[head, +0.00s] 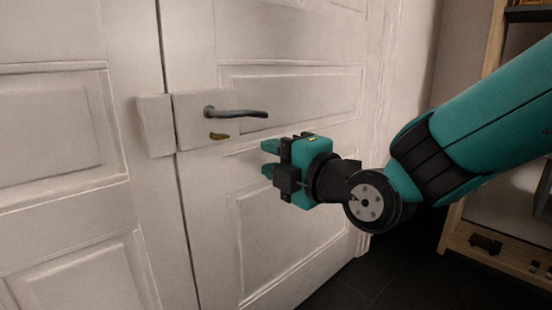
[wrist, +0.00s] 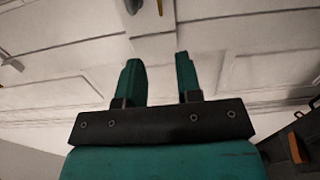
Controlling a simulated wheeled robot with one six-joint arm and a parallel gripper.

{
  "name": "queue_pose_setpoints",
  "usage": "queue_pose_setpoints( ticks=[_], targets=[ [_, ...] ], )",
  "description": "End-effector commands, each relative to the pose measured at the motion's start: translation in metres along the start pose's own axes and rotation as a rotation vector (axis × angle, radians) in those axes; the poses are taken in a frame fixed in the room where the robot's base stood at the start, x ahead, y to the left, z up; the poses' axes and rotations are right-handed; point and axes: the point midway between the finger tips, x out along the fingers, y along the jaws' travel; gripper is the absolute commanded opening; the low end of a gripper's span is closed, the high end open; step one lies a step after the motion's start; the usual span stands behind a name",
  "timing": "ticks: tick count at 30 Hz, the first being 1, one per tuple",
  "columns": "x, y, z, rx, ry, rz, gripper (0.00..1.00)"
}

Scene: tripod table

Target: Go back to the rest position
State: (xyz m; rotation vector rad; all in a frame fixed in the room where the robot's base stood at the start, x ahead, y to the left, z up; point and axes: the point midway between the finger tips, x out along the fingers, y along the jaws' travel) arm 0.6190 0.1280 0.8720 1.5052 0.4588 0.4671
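My gripper (head: 265,158) is teal and black and sits in front of the white door (head: 300,85), below and right of the door handle (head: 238,112). Its two teal fingers point left towards the door. In the wrist view my gripper (wrist: 159,60) shows a clear gap between its fingers, with nothing held. The dark lever handle points right and lies apart from the fingers. A small brass-coloured keyhole piece (head: 218,136) is under it. The door's panels (wrist: 270,50) fill much of the wrist view.
A second white door leaf (head: 60,120) stands at the left, past a vertical seam. A wooden shelf (head: 490,250) with small dark items stands at the right, behind my arm. Dark floor tiles (head: 385,280) show between door and shelf.

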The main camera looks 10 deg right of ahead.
Motion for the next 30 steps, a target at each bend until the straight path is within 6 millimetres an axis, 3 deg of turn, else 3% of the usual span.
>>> queue_pose_setpoints(
  ticks=[9,14,17,24,30],
  targets=[
    [-0.001,-0.001,-0.001,0.018,0.004,-0.011,0.32],
    [-0.013,-0.018,-0.008,0.240,0.032,-0.168,0.32],
    [-0.035,-0.039,-0.018,0.509,0.022,-0.373,0.32],
    [-0.120,-0.085,-0.043,1.124,-0.251,-0.900,0.32],
    [-0.187,-0.101,-0.054,1.400,-0.608,-1.170,0.32]
  ],
)
